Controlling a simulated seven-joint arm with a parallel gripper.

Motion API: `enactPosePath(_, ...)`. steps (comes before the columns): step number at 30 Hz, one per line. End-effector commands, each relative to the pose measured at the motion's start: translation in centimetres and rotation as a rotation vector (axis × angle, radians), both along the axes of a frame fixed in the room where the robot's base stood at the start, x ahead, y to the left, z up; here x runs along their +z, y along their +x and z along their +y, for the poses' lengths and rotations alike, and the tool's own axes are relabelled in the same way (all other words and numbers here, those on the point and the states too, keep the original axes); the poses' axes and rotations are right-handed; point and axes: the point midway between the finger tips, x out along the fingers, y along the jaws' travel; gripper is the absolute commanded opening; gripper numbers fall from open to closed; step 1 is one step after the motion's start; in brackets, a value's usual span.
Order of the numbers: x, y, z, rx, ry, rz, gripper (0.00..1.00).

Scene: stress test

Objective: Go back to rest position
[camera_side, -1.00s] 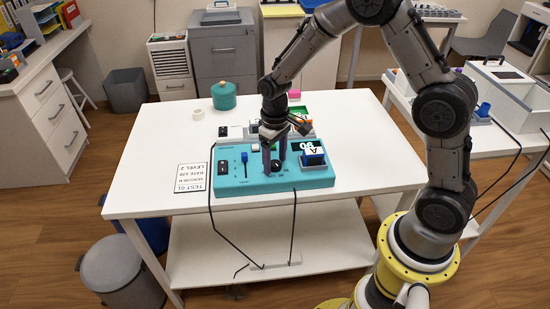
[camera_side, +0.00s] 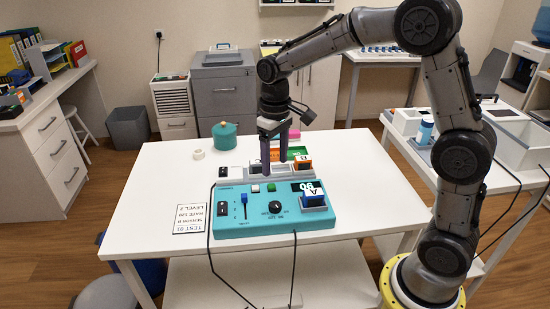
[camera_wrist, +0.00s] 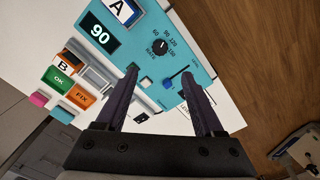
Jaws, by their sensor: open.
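My gripper (camera_side: 275,157) is open and empty, pointing down above the back part of the teal control box (camera_side: 265,222). In the wrist view my gripper (camera_wrist: 165,88) shows two dark fingers spread apart with nothing between them. A blue block marked A (camera_side: 314,198) sits on the box's right side.
Behind the box are an orange block marked B (camera_side: 303,166), a green OK block (camera_wrist: 57,80) and an orange FIX block (camera_wrist: 81,96). A teal pot (camera_side: 224,131), a tape roll (camera_side: 198,154) and a printed card (camera_side: 190,219) are on the white table (camera_side: 150,190). Cables hang over the front edge.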

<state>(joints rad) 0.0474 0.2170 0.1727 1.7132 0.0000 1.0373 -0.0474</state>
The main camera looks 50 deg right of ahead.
Motion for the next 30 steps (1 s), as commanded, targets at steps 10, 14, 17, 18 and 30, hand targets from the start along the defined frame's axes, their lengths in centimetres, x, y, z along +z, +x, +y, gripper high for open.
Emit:
enactPosePath(10, 0.3, 0.0, 0.0, 0.001, 0.000, -0.002, 0.70)
enactPosePath(14, 2.3, 0.0, 0.2, 0.004, -0.002, -0.053, 0.70)
enactPosePath(17, 5.3, -1.3, 0.4, 0.010, -0.005, -0.120, 0.70)
enactPosePath(18, 6.5, -2.3, 0.6, 0.012, -0.006, -0.149, 0.70)
enactPosePath(30, 12.4, -15.9, 1.7, 0.021, -0.008, -0.421, 0.70)
